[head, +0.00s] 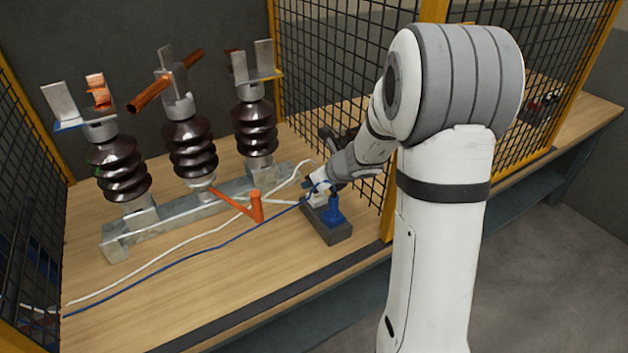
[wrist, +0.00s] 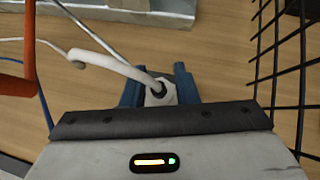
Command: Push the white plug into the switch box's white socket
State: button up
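The dark grey switch box (head: 340,236) stands on the wooden bench near its front edge. A blue plug (head: 333,213) stands upright on its right part. My gripper (head: 316,192) is low over the box's left, far part. In the wrist view the white plug (wrist: 160,93) sits between the two blue fingers of my gripper (wrist: 160,88), which appear closed on its sides. A thick white cable (wrist: 95,60) bends away from the plug to the left. The white socket is hidden by the gripper and plug, so I cannot tell how the plug meets it.
A metal rail (head: 190,215) with three dark ribbed insulators (head: 190,150) stands behind. An orange-red handle (head: 256,205) rises left of the box. White and blue cables (head: 200,257) cross the bench. Black mesh in yellow frames (head: 335,55) stands close beside my arm.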

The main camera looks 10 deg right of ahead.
jog(key=o, duration=0.4)
jog(key=shift+f, duration=0.1)
jog(key=shift+c, duration=0.2)
notch_tip(320, 180, up, 10)
jog(key=p, duration=0.4)
